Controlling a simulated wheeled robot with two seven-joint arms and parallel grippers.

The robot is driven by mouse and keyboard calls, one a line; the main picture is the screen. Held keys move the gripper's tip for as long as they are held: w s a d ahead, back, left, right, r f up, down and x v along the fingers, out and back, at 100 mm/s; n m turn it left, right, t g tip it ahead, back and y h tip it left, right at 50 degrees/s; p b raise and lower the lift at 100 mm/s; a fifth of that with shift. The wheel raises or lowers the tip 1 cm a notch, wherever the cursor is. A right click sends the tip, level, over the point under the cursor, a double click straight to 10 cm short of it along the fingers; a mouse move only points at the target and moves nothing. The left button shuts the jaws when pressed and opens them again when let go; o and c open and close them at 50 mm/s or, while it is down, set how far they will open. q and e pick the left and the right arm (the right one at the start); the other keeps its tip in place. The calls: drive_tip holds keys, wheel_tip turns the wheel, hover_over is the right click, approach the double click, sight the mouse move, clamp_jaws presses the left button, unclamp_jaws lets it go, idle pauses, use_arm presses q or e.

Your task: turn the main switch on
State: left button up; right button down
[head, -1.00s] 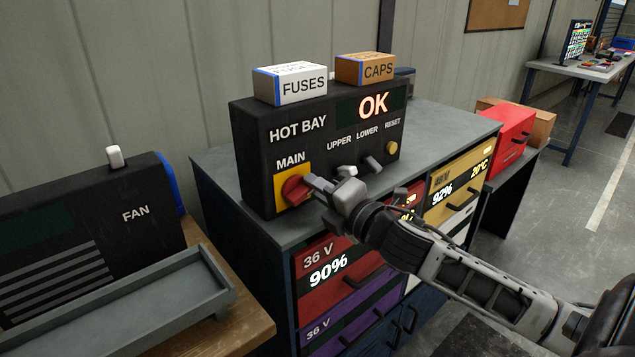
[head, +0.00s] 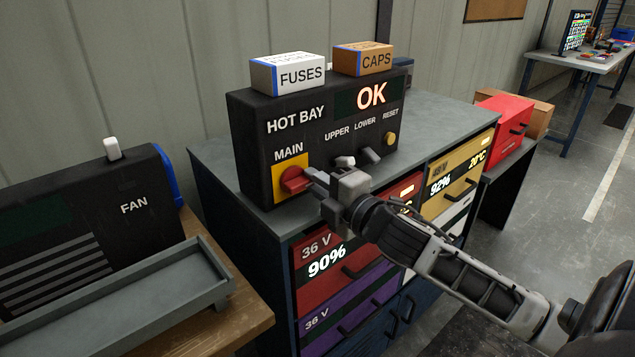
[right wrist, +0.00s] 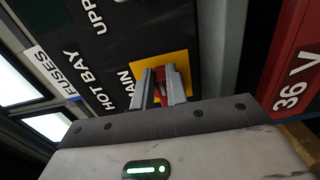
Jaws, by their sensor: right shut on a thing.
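The main switch (head: 293,180) is a red rotary knob on a yellow plate, under the word MAIN on the black HOT BAY box (head: 262,142). My right gripper (head: 308,178) comes in from the right and is shut on the red knob. In the right wrist view the two fingers (right wrist: 161,90) stand on either side of the red knob (right wrist: 159,75), in front of the yellow plate. The fingers hide part of the knob, so its exact angle is hard to tell. The display (head: 371,97) reads OK. My left gripper is not in view.
Upper and lower levers (head: 370,154) and a yellow reset button (head: 390,139) sit right of the knob. FUSES (head: 288,74) and CAPS (head: 363,60) boxes stand on top. Drawers (head: 325,265) lie below. A FAN unit (head: 90,225) and grey tray (head: 120,300) are left.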

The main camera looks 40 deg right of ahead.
drive_tip(key=c, duration=1.4)
unclamp_jaws()
drive_tip(key=shift+s+f, duration=0.15)
drive_tip(key=shift+s, duration=0.35)
drive_tip(key=s+d+b, duration=0.1)
drive_tip(key=s, duration=1.4)
drive_tip(key=shift+b, duration=0.35)
drive_tip(key=shift+w+d, duration=0.1)
